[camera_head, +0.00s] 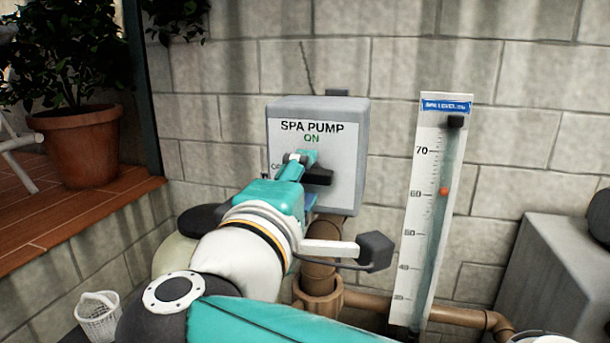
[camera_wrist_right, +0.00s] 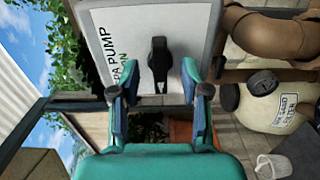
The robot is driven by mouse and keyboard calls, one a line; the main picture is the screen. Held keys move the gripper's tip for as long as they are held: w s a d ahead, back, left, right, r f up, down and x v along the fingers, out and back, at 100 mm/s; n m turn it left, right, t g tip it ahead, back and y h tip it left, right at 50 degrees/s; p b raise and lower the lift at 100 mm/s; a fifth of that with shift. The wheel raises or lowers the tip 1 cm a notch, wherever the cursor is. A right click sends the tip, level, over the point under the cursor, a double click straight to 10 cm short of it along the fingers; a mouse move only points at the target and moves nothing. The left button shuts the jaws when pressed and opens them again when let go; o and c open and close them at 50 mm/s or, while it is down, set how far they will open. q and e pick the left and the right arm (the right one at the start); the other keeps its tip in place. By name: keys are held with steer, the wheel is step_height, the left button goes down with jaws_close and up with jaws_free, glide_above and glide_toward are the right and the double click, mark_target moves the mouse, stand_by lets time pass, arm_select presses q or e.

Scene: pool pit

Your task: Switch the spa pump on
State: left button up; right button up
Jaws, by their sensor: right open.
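The grey spa pump box (camera_head: 352,110) is on the block wall, with a white face lettered "SPA PUMP" and a green "ON" below. Another label at the face's left is mostly covered. The black switch knob (camera_head: 318,177) lies sideways across the face, at right angles to the direction of "ON"; my gripper partly hides it in the head view. In the head view the right gripper (camera_head: 297,165) is in front of the knob. My left gripper is out of view.
A white gauge board (camera_head: 420,190) stands right of the box. Brown pipes (camera_head: 455,315) run below it. A grey block (camera_head: 560,270) is at the right. A potted plant (camera_head: 80,140) stands on the tiled ledge, and a white basket (camera_head: 98,315) is below.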

mark_target(305, 179)
steer(key=shift+b+v, duration=0.5)
steer(key=shift+v, duration=1.3)
steer(key=shift+a, duration=0.1)
